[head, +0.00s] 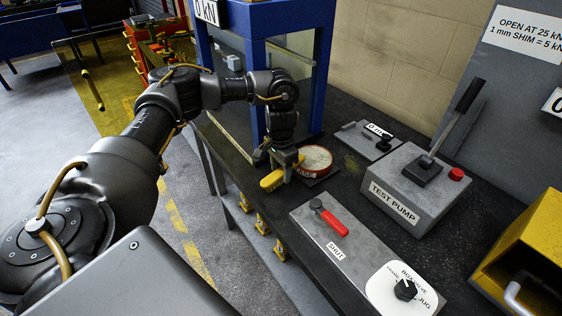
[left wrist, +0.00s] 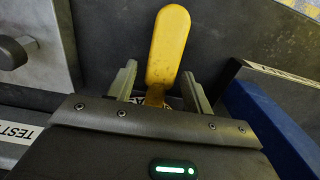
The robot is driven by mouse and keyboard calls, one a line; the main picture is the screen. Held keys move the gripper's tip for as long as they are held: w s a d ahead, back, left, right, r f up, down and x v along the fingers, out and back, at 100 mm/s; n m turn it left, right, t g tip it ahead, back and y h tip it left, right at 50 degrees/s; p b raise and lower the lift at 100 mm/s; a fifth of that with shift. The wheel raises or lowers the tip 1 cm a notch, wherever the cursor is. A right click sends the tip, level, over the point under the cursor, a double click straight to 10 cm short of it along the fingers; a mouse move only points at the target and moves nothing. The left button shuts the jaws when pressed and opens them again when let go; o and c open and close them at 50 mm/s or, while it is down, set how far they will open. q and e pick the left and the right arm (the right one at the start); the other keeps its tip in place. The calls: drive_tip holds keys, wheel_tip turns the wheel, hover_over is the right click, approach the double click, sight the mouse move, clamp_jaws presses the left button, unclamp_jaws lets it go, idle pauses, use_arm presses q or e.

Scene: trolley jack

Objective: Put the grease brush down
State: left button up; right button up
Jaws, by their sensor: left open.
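The grease brush (head: 271,181) shows as a yellow piece at the bench's front edge, just left of the round grease tin (head: 316,160). My left gripper (head: 282,164) points down right at the brush and the tin. In the left wrist view, the yellow brush handle (left wrist: 168,45) extends out between the two spread fingers of the left gripper (left wrist: 160,88). The jaws are open, with gaps beside the handle. The brush's other end is hidden behind the gripper body. I cannot tell if the brush rests fully on the bench. My right gripper is not in view.
A blue press frame (head: 262,80) stands behind the gripper. The grey valve panel (head: 330,240) with a red lever lies in front right, and the test pump (head: 405,192) farther right. Dark bench top (head: 345,185) is free between tin and pump.

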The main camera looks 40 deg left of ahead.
sight(281, 171)
use_arm(q)
wheel_tip(281, 171, up, 13)
drive_tip(key=shift+f, duration=0.15)
idle(0.6)
